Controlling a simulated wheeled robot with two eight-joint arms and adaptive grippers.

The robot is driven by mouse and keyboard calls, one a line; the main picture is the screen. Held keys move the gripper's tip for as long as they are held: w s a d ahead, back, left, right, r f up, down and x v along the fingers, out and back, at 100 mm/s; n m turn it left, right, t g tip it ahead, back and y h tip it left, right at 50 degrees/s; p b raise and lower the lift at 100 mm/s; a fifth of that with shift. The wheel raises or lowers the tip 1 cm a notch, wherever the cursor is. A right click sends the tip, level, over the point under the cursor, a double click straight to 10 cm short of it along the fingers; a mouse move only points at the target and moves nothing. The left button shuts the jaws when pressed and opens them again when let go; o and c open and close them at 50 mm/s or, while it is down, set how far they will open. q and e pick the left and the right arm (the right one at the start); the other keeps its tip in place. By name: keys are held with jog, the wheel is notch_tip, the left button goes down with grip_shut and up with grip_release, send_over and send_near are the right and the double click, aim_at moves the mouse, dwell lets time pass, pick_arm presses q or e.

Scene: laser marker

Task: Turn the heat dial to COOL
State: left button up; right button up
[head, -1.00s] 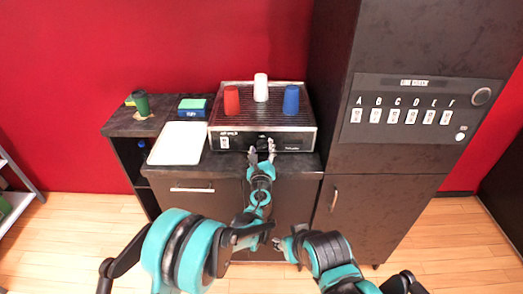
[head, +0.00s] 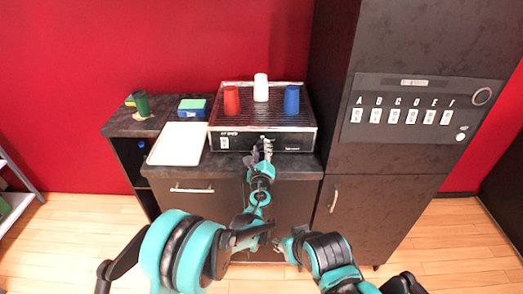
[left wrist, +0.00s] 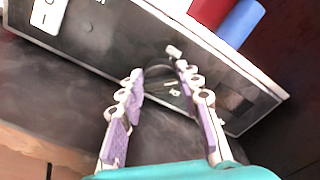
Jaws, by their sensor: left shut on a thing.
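The heat dial is a dark round knob on the front face of the black warmer (head: 232,131). In the head view my left gripper (head: 264,147) covers most of it. In the left wrist view the dial (left wrist: 158,76) sits between the fingertips of my left gripper (left wrist: 159,70), which is shut on it. The dial's markings are too small to read, so I cannot tell its setting. My right gripper (head: 281,244) is low in the head view, away from the warmer; I cannot tell if it is open.
Red (head: 231,100), white (head: 261,87) and blue (head: 291,99) cups stand on the warmer. A white tray (head: 178,144) lies to its left on the counter. A tall dark cabinet with a panel of switches A to F (head: 403,116) stands close on the right.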

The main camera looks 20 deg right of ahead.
pick_arm(q)
jog(key=n, duration=0.4)
jog(key=shift+n+b, duration=0.3)
jog(key=n, duration=0.4)
jog(key=shift+f+n, duration=0.1)
jog(key=shift+n, duration=0.2)
jog(key=o, duration=1.2)
jog(key=shift+c, duration=0.2)
jog(key=shift+s+a, duration=0.1)
jog(key=v, duration=1.1)
jog(key=shift+s, duration=0.35)
jog(key=shift+a, duration=0.15)
